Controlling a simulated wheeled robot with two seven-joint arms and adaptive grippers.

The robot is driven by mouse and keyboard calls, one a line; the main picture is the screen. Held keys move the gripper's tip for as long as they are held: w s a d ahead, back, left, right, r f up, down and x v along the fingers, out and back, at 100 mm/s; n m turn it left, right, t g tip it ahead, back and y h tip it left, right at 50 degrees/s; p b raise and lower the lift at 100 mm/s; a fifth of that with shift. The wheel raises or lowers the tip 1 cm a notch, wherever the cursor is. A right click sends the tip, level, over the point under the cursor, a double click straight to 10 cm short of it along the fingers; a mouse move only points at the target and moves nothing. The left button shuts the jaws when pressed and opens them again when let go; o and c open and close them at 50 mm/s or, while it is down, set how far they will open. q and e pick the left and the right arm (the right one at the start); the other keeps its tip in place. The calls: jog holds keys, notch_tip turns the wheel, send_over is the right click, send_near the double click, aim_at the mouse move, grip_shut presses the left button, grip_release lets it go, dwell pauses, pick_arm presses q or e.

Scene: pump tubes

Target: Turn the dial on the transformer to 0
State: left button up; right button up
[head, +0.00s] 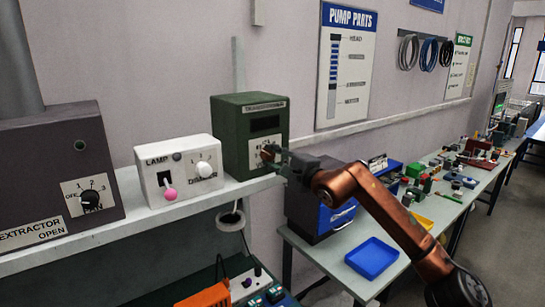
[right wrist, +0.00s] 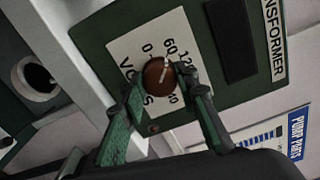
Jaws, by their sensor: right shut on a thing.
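The transformer (head: 236,140) is a dark green box on the wall shelf in the head view. Its round brown dial (right wrist: 160,76) sits on a white scale plate (right wrist: 128,45) marked with 0, 60 and higher numbers. A pale line on the dial points up and right in the right wrist view, away from the 0, towards the 60 and the number after it. My right gripper (right wrist: 162,88) is shut on the dial, one finger on each side. In the head view this gripper (head: 275,156) covers part of the plate. My left gripper is not in view.
A white lamp box (head: 150,190) with a pink-tipped switch and a dimmer knob stands left of the transformer. A dark extractor box (head: 50,150) is further left. A blue tray (head: 371,259) lies on the workbench below my right arm.

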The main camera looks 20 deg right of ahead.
jog(key=n+p, duration=0.1)
jog(key=n, duration=0.3)
jog(key=shift+n, duration=0.3)
jog(key=shift+f+n+p, duration=0.1)
jog(key=shift+n+p, duration=0.5)
jog(key=shift+n, duration=1.4)
jog(key=o, duration=1.1)
jog(key=shift+o, duration=0.2)
jog(key=v, duration=1.2)
